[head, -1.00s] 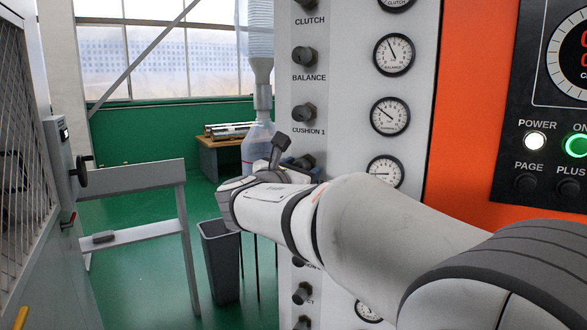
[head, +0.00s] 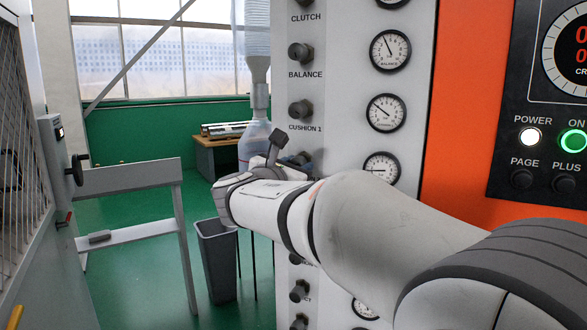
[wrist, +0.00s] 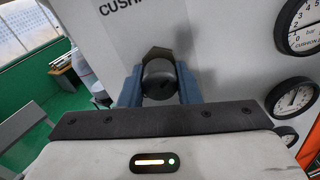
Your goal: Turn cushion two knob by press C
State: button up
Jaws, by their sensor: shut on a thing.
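The cushion two knob (wrist: 158,78) is a dark round knob on the pale panel, directly below the knob labelled CUSHION 1 (head: 301,110). My gripper (wrist: 160,90) is shut on it, with one blue-grey finger on each side. In the head view my wrist and arm cover most of this knob and its own label. The gauge (head: 381,168) to its right shows partly above my arm; its needle points left. How far the knob is turned cannot be made out.
Other knobs stand close above, such as BALANCE (head: 300,53), and below (head: 300,291). A grey bin (head: 216,260) and metal frame (head: 130,178) stand left of my arm.

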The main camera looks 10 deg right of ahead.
jog(key=m+b, duration=0.1)
jog(key=b, duration=0.1)
jog(key=m+b, duration=0.1)
jog(key=shift+f+m+b, duration=0.3)
jog(key=shift+f+b, duration=0.05)
jog(key=shift+b, duration=0.05)
jog(key=m+b, duration=0.2)
jog(key=b, duration=0.1)
jog(key=shift+m, duration=0.4)
jog(key=m+b, duration=0.3)
jog(key=b, duration=0.1)
jog(key=shift+r, duration=0.1)
jog(key=shift+w+r+m+b, duration=0.1)
jog(key=shift+r+m+b, duration=0.1)
jog(key=shift+m+b, duration=1.2)
jog(key=o, duration=1)
jog(key=shift+r, duration=0.1)
jog(key=shift+v, duration=4)
